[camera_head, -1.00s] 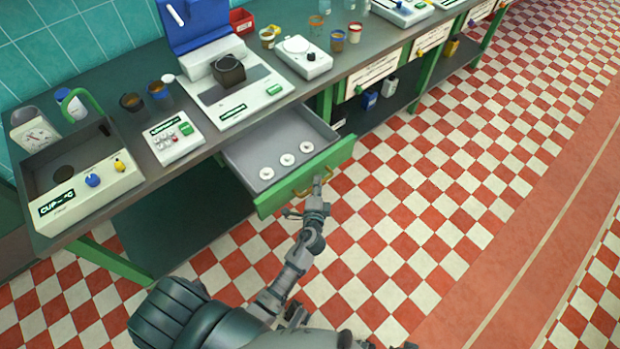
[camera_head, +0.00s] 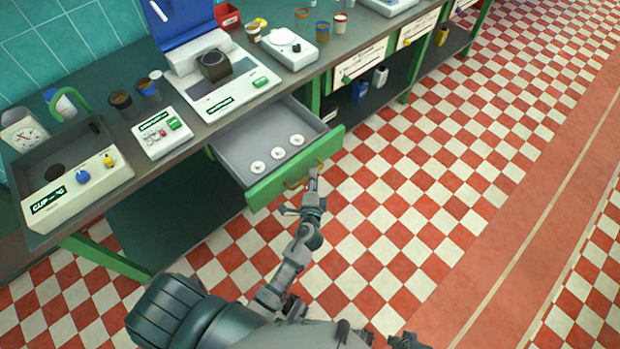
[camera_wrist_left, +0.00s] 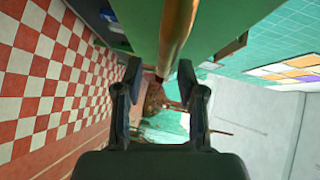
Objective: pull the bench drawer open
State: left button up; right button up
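The bench drawer (camera_head: 233,156) stands pulled out from under the bench top, with a grey inside and a green front (camera_head: 270,187). Three white round pieces with dark centres lie in it. A brass bar handle (camera_head: 296,184) is on the green front. My left gripper (camera_head: 313,178) is at the handle, overlapping its middle in the head view. In the left wrist view the handle (camera_wrist_left: 178,38) runs down toward the gap between the fingertips (camera_wrist_left: 159,76). The fingers are apart, with room beside the bar; contact is not visible. My right gripper does not show clearly.
The bench top (camera_head: 215,122) carries a sink unit (camera_head: 70,195), a button box (camera_head: 162,134), a scale-like machine (camera_head: 225,95) and several cups. Bottles stand on the lower shelf to the right. The checkered floor (camera_head: 430,200) in front is clear.

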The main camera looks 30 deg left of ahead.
pick_arm(q)
jog(key=shift+v, duration=5.9)
jog(key=s+a+f+n+g+h+p, duration=0.15)
jog(key=s+f+g, duration=0.3)
jog(key=f, duration=0.65)
jog(key=s+f+n+g+h+p, duration=0.25)
jog(key=s+f, duration=0.35)
jog(key=f, duration=0.4)
jog(key=s+a+f+n+g+h+p, duration=0.1)
jog(key=s+f+n+g, duration=0.4)
jog(key=s+f, duration=0.5)
jog(key=shift+s+f+n+g+h, duration=0.4)
jog(key=shift+s+g+h, duration=0.35)
jog(key=shift+s, duration=1.65)
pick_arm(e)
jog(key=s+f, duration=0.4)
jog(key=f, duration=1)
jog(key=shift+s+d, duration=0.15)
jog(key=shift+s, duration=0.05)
pick_arm(q)
jog(key=shift+a, duration=0.1)
